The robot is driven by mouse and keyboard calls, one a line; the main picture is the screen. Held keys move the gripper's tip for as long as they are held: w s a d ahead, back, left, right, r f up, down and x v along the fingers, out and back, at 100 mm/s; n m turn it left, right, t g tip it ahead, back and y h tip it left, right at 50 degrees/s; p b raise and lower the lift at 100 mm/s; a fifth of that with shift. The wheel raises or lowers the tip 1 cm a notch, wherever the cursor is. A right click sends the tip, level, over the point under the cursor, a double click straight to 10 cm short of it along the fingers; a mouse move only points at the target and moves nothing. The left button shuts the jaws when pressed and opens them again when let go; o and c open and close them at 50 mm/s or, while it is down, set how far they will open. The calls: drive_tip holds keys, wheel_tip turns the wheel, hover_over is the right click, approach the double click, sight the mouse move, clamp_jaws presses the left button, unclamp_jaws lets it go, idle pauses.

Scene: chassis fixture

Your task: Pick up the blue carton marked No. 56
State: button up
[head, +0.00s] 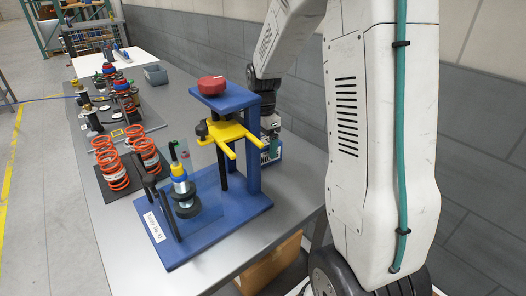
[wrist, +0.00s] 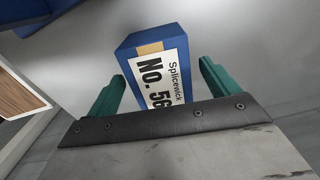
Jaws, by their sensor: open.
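The blue carton (wrist: 152,40) shows in the wrist view with a white label reading "Splicewick No. 56" and a tan strip near its top edge. My gripper (wrist: 162,75) is open, with one green finger on each side of the carton. The carton's near end is hidden by my gripper's dark plate. In the head view the carton (head: 267,156) is partly hidden behind the blue fixture's post and my arm.
A blue fixture (head: 222,233) with a yellow fork, red knob and clear panel stands on the grey table (head: 255,250) just left of the carton. Orange springs (head: 115,176) and other parts lie farther left. A grey wall (head: 480,140) runs behind.

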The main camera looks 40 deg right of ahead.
sight(266, 161)
drive_tip(key=f, duration=0.3)
drive_tip(key=shift+d+f, duration=0.2)
drive_tip(key=shift+f, duration=0.15)
drive_tip(key=c, duration=1.2)
